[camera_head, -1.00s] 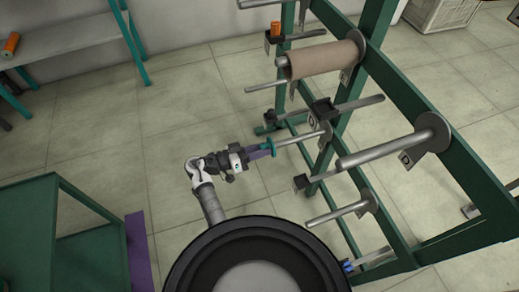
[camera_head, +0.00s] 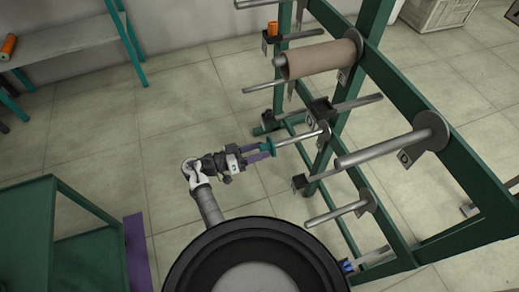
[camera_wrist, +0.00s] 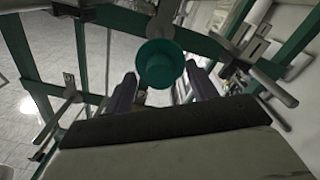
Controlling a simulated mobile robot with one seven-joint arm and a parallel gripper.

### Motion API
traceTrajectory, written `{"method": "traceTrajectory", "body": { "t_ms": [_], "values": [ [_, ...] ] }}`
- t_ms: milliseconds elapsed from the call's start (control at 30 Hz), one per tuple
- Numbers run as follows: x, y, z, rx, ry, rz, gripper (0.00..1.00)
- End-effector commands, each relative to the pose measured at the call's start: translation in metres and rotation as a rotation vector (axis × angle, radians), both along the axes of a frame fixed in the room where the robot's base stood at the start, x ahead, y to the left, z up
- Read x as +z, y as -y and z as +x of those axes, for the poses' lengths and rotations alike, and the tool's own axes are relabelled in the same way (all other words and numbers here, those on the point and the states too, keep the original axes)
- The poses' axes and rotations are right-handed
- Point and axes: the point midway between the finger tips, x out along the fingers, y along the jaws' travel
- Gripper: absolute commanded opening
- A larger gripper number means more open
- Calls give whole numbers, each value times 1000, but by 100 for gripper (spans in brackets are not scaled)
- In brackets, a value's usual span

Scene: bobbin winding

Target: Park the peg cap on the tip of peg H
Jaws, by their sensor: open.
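The teal peg cap (camera_head: 268,148) sits at the near tip of a thin grey peg (camera_head: 297,137) on the green rack, seemingly in line with it. Its round teal face shows in the wrist view (camera_wrist: 167,66) and hides most of the peg behind it. My gripper (camera_head: 262,151) is open, with its purple fingers just behind and beside the cap. In the wrist view my fingers (camera_wrist: 163,88) stand apart on either side of the cap, with gaps visible. I cannot read this peg's letter.
The green rack (camera_head: 470,165) carries several other pegs close by, one with a brown tube (camera_head: 318,61). An orange piece (camera_head: 272,27) sits at the upper peg. A green cart (camera_head: 30,220) stands at the left; the floor between is clear.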

Motion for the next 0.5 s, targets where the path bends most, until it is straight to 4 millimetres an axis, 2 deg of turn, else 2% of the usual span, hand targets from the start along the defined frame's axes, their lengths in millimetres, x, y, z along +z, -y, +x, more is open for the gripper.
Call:
{"method": "traceTrajectory", "body": {
  "t_ms": [300, 500],
  "values": [
    [-2, -66, -20, 6, 2, 1, 57],
    [-1, -103, -33, 4, 1, 1, 57]
  ]
}}
